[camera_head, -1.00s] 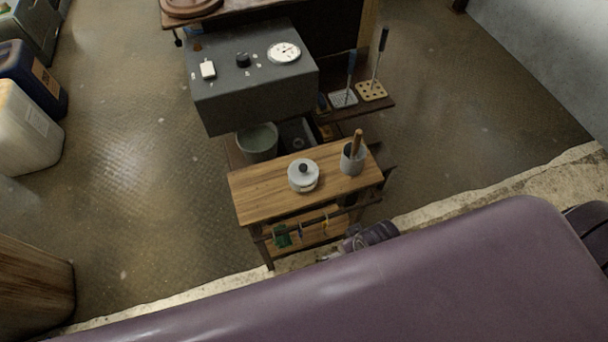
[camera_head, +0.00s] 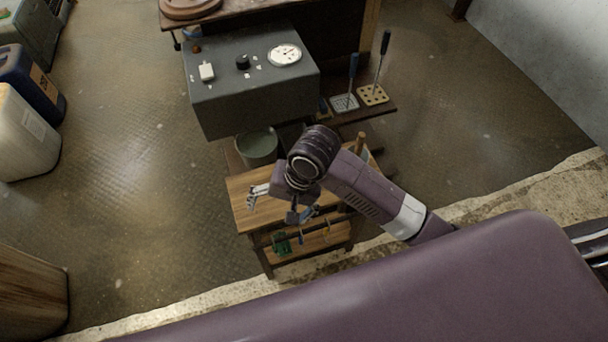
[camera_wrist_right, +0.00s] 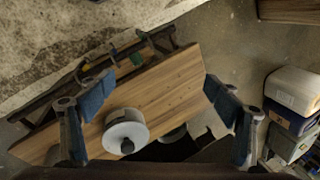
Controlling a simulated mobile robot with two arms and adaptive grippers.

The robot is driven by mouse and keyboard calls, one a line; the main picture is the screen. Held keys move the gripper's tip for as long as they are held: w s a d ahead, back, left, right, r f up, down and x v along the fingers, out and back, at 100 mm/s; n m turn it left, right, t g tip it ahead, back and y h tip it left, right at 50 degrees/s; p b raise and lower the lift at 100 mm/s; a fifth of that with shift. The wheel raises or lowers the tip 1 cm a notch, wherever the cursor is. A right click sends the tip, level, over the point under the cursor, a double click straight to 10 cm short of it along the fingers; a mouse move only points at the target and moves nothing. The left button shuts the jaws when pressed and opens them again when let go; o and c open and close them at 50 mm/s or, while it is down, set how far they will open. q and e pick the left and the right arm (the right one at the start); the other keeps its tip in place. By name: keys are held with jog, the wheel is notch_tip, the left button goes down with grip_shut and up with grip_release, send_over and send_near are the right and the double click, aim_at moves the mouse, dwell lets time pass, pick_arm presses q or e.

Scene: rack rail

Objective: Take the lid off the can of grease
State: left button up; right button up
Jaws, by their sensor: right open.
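The can of grease (camera_wrist_right: 124,131) shows in the right wrist view as a pale round can with a lid and a dark knob (camera_wrist_right: 127,147). It stands on the wooden cart top (camera_wrist_right: 178,79), nearer the left finger in that view. In the head view, my right arm hides the can. My right gripper (camera_head: 275,208) hovers over the cart top. In the right wrist view, its two blue-padded fingers (camera_wrist_right: 155,96) are wide apart, with nothing held between them. My left gripper is in no view.
A grey box with a dial (camera_head: 240,97) stands behind the cart, with a grey-green bucket (camera_head: 257,148) between them. A wooden handle (camera_head: 360,142) rises behind my right arm. Cloths or tools (camera_head: 283,245) hang on the cart's front rail.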

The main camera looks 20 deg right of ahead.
jog(key=w+d+r+m+h, duration=0.1)
jog(key=w+d+m, duration=0.2)
jog(key=w+d+r+m+g+h, duration=0.1)
jog(key=w+d+r+m, duration=0.1)
jog(key=w+d+m, duration=0.1)
jog(key=w+d+r+m+h, duration=0.1)
jog(key=w+d+r+m, duration=0.1)
jog(key=w+m, duration=0.2)
jog(key=shift+w+d+g, duration=0.3)
jog(key=shift+d, duration=0.1)
jog(key=shift+w+d, duration=0.1)
jog(key=shift+d, duration=0.05)
jog(key=f, duration=0.7)
jog(key=shift+s+d+f, duration=0.2)
jog(key=shift+s, duration=0.15)
jog(key=shift+c, duration=0.7)
jog(key=shift+s+r, duration=0.1)
jog(key=shift+s, duration=0.1)
jog(key=c, duration=1.4)
jog(key=shift+c, duration=1.3)
